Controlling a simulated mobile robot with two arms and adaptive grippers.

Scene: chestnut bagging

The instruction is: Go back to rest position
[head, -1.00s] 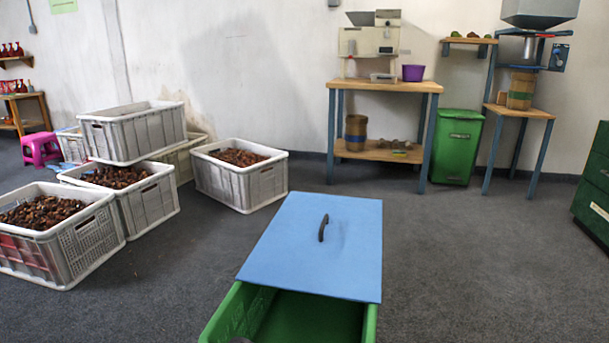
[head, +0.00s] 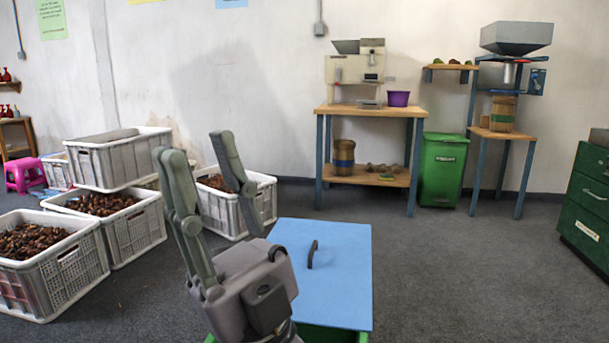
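My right gripper (head: 198,147) stands at the lower middle of the head view, its fingers pointing up and spread apart. It is open and nothing shows between its fingers. It is in front of the left part of a blue lid (head: 340,270) with a dark handle (head: 312,254). The lid lies over a green bin (head: 330,335), of which only a little shows at the bottom edge. My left gripper is not in view.
White crates of chestnuts (head: 50,282) stand on the left, one partly behind my gripper. A wooden table (head: 370,111) with a machine, a green bin with a lid (head: 441,168) and green drawers (head: 590,200) stand further back. The grey floor at right is clear.

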